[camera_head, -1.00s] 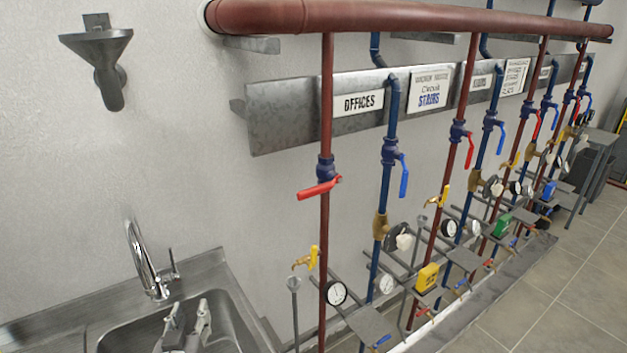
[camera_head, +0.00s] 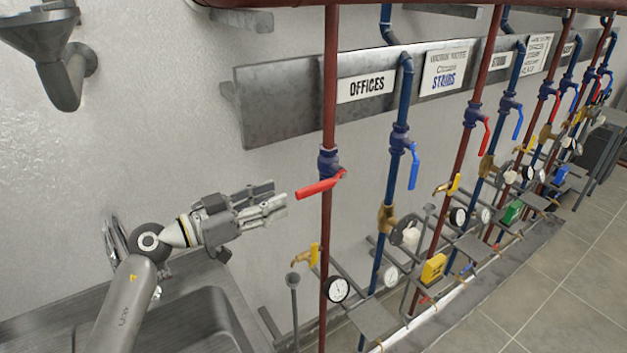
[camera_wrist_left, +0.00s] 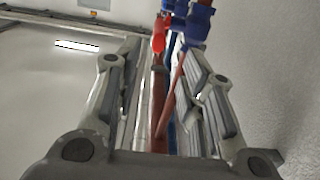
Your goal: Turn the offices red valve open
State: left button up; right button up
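The offices red valve handle (camera_head: 320,186) sticks out to the left, nearly level, across the dark red pipe (camera_head: 328,230) under the OFFICES sign (camera_head: 366,86). Its blue valve body (camera_head: 328,161) is on that pipe. In the left wrist view, the fingers (camera_wrist_left: 157,95) are apart with nothing held. The red handle (camera_wrist_left: 158,42) shows beyond them, near the middle of the opening. My right gripper is not in view.
A blue pipe with a blue handle (camera_head: 414,168) stands right of the offices pipe. A yellow-handled tap (camera_head: 311,256) and a gauge (camera_head: 337,288) are below the valve. A sink (camera_head: 190,325) and faucet (camera_head: 113,240) lie lower left.

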aim_at(314, 184)
pick_arm(q)
jog(key=p+x, duration=0.2)
jog(key=x, duration=0.8)
jog(key=shift+d+r, duration=0.1)
jog(key=shift+d, duration=0.1)
jog(key=shift+c, duration=0.2)
grip_shut()
